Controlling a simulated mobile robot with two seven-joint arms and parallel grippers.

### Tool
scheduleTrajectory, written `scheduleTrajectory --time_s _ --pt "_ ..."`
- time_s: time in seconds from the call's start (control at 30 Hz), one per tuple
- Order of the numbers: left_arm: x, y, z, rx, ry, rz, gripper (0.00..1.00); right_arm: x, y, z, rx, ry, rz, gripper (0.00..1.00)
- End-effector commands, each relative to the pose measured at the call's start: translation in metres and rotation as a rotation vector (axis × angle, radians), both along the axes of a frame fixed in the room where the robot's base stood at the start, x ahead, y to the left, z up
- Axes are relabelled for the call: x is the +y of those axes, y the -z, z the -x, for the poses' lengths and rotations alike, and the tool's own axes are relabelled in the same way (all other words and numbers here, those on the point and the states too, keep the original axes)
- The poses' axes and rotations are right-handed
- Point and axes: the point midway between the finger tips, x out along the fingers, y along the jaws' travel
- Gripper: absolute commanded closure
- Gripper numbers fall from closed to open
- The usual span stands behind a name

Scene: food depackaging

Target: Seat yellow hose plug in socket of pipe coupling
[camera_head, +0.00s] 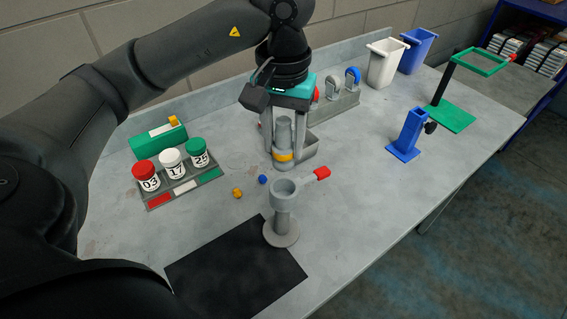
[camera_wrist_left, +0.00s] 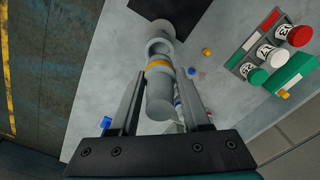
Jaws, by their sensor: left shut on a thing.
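The grey hose plug (camera_head: 284,132) with a yellow ring is upright between the fingers of my left gripper (camera_head: 284,148), which is shut on it. In the left wrist view the plug (camera_wrist_left: 160,92) lies between both fingers of the gripper (camera_wrist_left: 160,80), its yellow-ringed end towards the coupling. The grey pipe coupling (camera_head: 283,215) stands upright on a round base, with an open socket on top and a red-ended lever to the right. In the head view the plug is behind the coupling and apart from it. The coupling's socket (camera_wrist_left: 158,46) also shows in the wrist view.
A black mat (camera_head: 235,275) lies at the front. A rack (camera_head: 185,190) of numbered jars stands left. A small yellow piece (camera_head: 237,193) and blue piece (camera_head: 262,179) lie nearby. A blue stand (camera_head: 408,138) and bins (camera_head: 385,62) are right and behind.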

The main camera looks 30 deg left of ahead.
Motion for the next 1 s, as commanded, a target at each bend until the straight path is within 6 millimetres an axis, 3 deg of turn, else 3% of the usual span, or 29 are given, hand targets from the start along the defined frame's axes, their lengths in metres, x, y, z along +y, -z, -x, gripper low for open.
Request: scheduleTrajectory --time_s 0.47,1.0 --pt "0.0 0.052 0.0 0.001 0.0 -0.001 1.0 0.0 -0.005 -0.003 -0.005 -0.001 0.0 0.4" --pt "0.0 0.061 0.0 -0.002 0.0 -0.001 1.0 0.0 0.004 -0.003 -0.006 0.0 0.001 0.4"
